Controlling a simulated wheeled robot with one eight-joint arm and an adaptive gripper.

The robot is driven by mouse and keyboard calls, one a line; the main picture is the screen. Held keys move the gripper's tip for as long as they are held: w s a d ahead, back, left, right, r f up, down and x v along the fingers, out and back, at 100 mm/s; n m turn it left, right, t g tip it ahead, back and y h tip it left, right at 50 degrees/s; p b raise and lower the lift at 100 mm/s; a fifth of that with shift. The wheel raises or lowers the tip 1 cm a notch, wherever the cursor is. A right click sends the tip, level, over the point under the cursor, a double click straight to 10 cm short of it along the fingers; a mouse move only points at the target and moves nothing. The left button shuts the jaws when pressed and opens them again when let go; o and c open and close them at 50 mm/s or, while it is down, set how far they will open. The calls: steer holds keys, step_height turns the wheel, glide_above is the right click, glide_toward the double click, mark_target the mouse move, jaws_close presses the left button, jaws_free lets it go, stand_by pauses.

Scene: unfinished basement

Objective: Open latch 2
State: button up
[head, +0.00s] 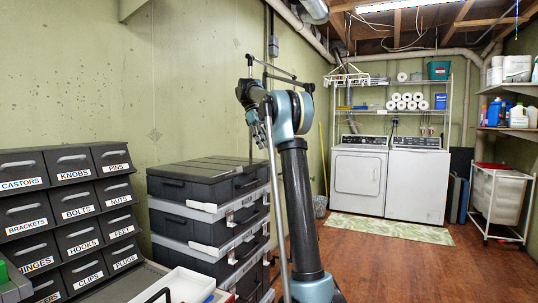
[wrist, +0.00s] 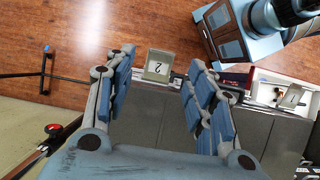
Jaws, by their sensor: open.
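Latch 2 (wrist: 157,66) is a small pale plate with a dark frame, its number upside down in the wrist view. It sits at the edge of a dark grey case (wrist: 262,128). My gripper (wrist: 158,60) is open, with blue-padded fingers on either side of latch 2 in that view. No finger visibly touches it; the depth gap is hard to judge. In the head view my gripper (head: 256,118) hangs above the right end of the stacked black cases (head: 205,180); the latches cannot be made out there.
Labelled drawers (head: 75,205) stand left of the stack. A white tray (head: 172,284) is in front. A thin grey pole (head: 276,190) rises beside my arm. The wooden floor (head: 400,265) is open to the right, toward the washer and dryer (head: 360,180).

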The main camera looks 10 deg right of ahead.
steer(key=shift+v, duration=2.35)
